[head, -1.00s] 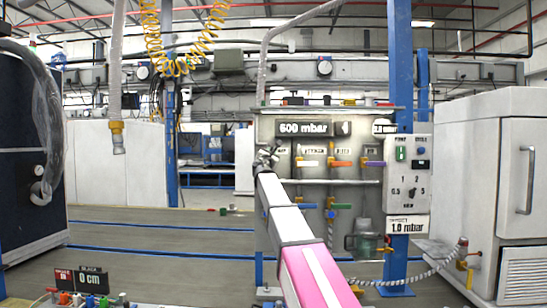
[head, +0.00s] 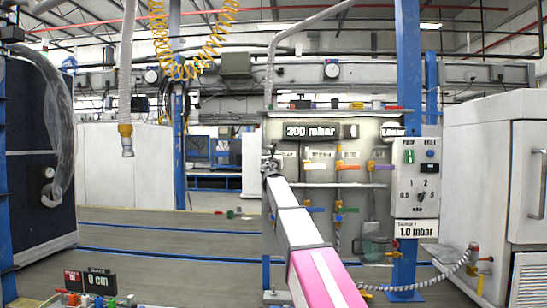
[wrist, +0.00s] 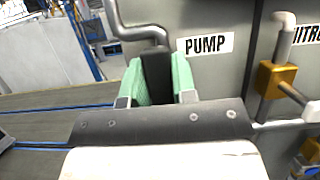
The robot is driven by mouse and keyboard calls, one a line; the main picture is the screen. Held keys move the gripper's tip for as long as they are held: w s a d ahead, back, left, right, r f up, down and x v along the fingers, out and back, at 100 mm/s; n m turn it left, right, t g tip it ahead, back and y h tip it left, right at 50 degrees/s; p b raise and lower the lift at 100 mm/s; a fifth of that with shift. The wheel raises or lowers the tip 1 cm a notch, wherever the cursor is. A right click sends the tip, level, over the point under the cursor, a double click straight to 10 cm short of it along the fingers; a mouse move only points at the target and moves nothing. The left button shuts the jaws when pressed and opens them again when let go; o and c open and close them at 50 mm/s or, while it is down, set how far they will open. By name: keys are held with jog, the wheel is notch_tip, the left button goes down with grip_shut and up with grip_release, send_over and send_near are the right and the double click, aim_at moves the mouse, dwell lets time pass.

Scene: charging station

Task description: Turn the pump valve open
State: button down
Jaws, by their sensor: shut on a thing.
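The pump valve's dark handle (wrist: 157,77) stands upright in the wrist view, left of the PUMP label (wrist: 206,44) on the grey panel. My gripper (wrist: 160,82) has its two green finger pads on either side of the handle and is shut on it. A grey pipe bends down behind the handle. In the head view my gripper (head: 271,168) is at the panel's left edge, and the arm hides most of the valve. The panel's main display (head: 311,131) appears to read 200 or 300 mbar; its last digits are blurred.
A switch box (head: 416,179) hangs beside the blue post (head: 408,70). A white cabinet (head: 486,170) stands at the right. The floor left of the panel is open.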

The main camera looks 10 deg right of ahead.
jog(key=c, duration=0.9)
grip_release()
jog(key=v, duration=1.1)
